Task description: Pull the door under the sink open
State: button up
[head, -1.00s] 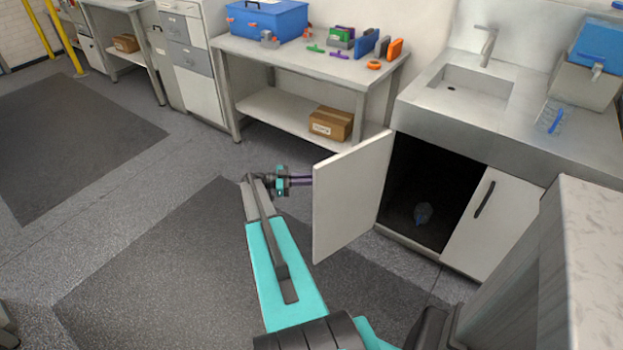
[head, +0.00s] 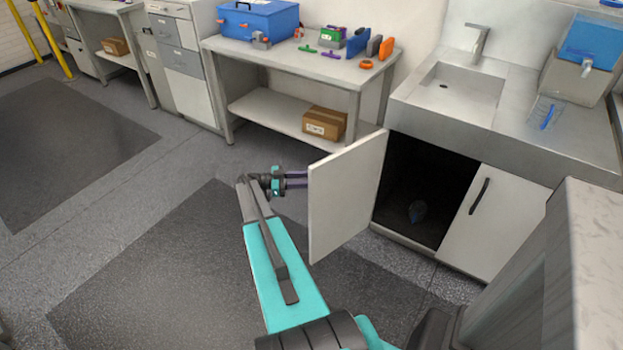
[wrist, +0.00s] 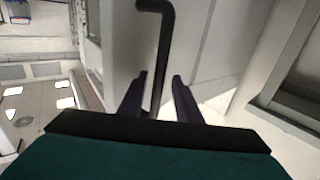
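The white door (head: 345,195) under the sink (head: 462,92) stands swung wide open on the left side of the cabinet, showing the dark inside (head: 420,185). My gripper (head: 303,180) is at the outer face of this door in the head view; the door hides its fingertips. In the wrist view, the dark bar handle (wrist: 166,50) runs down between the two fingers of my gripper (wrist: 160,78). The fingers are spread, with gaps on both sides of the handle, and do not appear clamped on it.
The right cabinet door (head: 492,222) is closed, with its own dark handle (head: 479,196). A workbench (head: 290,62) with a blue toolbox stands behind my gripper. Floor (head: 170,240) left of my arm is clear.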

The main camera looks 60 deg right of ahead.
jog(key=b+v, duration=0.1)
jog(key=v, duration=1.2)
jog(key=shift+w+a+b, duration=0.15)
jog(key=shift+w+b, duration=0.15)
